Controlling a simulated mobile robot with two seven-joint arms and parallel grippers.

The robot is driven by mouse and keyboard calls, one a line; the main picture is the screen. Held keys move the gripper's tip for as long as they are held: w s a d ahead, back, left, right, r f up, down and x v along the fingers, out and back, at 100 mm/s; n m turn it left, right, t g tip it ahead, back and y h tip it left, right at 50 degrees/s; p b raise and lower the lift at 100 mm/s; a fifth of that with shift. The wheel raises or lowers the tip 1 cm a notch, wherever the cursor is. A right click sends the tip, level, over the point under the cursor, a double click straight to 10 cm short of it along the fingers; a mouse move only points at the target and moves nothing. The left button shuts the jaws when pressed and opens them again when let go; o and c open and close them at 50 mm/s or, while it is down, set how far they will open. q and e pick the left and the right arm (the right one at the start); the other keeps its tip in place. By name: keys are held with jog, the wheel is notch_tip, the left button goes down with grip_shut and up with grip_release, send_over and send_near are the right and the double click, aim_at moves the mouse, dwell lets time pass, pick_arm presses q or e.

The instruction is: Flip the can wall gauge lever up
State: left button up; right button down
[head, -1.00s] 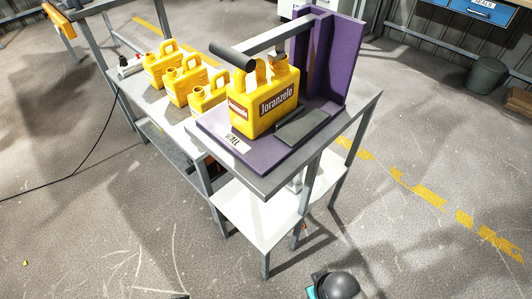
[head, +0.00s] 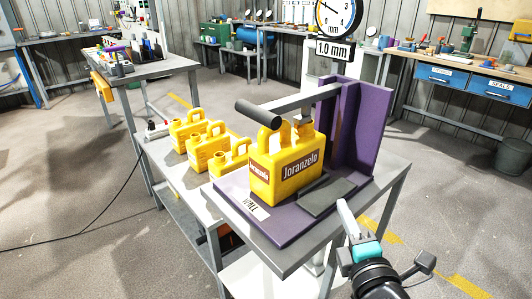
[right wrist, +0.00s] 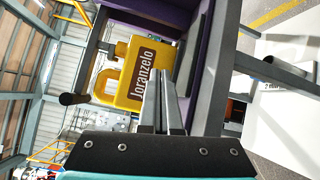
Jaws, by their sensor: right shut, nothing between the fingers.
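The gauge lever is a grey bar (head: 303,99) with a black cylindrical handle (head: 257,112). It reaches out from the purple gauge stand (head: 360,125) and lies roughly level above a yellow Joranzelo can (head: 300,172). The round dial (head: 338,14) stands on top of the stand, over a 1.0 mm plate. My right gripper (head: 343,207) is shut and empty, low at the front right of the stand, apart from the lever. In the right wrist view the shut fingers (right wrist: 162,88) point toward the can, and the black handle (right wrist: 74,98) shows at the left. My left gripper is not in view.
Several smaller yellow cans (head: 208,142) stand in a row on the bench left of the stand. A dark grey pad (head: 327,196) lies on the purple base beside the large can. Open floor surrounds the bench; a dark bin (head: 513,158) stands far right.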

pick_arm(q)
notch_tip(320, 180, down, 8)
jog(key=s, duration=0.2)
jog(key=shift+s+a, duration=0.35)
pick_arm(e)
jog(key=a+r+n+y, duration=0.5)
jog(key=a+n+y, duration=0.4)
jog(key=n, duration=1.1)
jog(key=y, duration=0.2)
jog(key=shift+a+r+y, duration=0.3)
jog(key=shift+r+y, duration=0.05)
jog(key=shift+y, duration=0.05)
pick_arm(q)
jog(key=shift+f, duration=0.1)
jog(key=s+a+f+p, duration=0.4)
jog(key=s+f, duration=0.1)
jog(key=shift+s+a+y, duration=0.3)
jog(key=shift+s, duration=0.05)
pick_arm(e)
jog(key=w+a+r, duration=0.4)
jog(key=w+r, duration=0.2)
jog(key=w, duration=0.2)
jog(key=shift+w+a+r, duration=0.15)
jog(key=shift+w+a, duration=0.15)
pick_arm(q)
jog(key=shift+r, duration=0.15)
pick_arm(e)
jog(key=shift+r, duration=0.15)
